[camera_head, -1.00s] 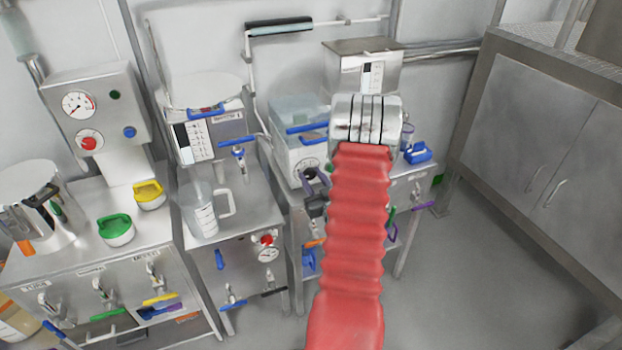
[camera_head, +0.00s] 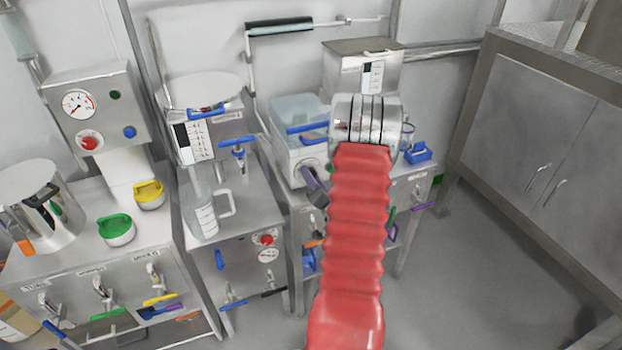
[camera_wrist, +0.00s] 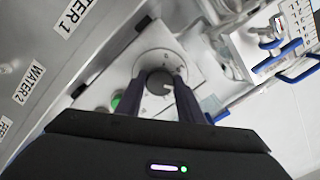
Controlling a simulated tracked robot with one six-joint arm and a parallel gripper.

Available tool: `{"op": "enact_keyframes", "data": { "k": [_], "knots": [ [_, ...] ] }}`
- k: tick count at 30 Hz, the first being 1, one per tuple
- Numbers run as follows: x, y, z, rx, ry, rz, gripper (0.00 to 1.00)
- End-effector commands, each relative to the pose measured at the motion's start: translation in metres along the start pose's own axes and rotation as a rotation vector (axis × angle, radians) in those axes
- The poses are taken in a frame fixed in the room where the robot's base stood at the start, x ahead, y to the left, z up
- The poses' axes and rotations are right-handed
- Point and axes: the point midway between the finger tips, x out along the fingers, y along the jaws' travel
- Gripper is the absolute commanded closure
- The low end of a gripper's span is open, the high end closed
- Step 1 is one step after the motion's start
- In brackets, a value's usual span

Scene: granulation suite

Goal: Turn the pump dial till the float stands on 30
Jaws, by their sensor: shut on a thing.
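In the head view my gripper (camera_head: 315,187) is at the front of the white pump box (camera_head: 296,150), partly hidden by my red arm. A scale panel with a dark and white column (camera_head: 192,142) is on the steel vessel to the left; another upright scale (camera_head: 372,77) is on the hopper behind. I cannot make out a float or read its level.
A clear jug (camera_head: 203,212) stands on the bench left of the pump. A green light or button (camera_wrist: 116,101) is near the dial. Labelled pipes or panels run at the wrist view's left. A blue item (camera_head: 418,152) lies right of my arm; open floor is at front right.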

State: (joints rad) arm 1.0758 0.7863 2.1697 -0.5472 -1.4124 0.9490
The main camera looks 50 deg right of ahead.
Motion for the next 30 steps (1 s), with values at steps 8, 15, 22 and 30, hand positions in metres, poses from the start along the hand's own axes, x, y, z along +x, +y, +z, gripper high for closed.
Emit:
{"op": "enact_keyframes", "data": {
  "k": [8, 15, 22, 30],
  "knots": [
    [0.0003, -0.0003, 0.0044, 0.264, -0.01, 0.001, 0.88],
    [0.0002, 0.0, 0.0044, 0.492, -0.01, 0.003, 0.88],
    [0.0001, 0.0004, 0.0045, 0.71, -0.009, 0.004, 0.88],
    [0.0, 0.0008, 0.0047, 0.967, -0.008, 0.007, 0.88]
  ]
}}
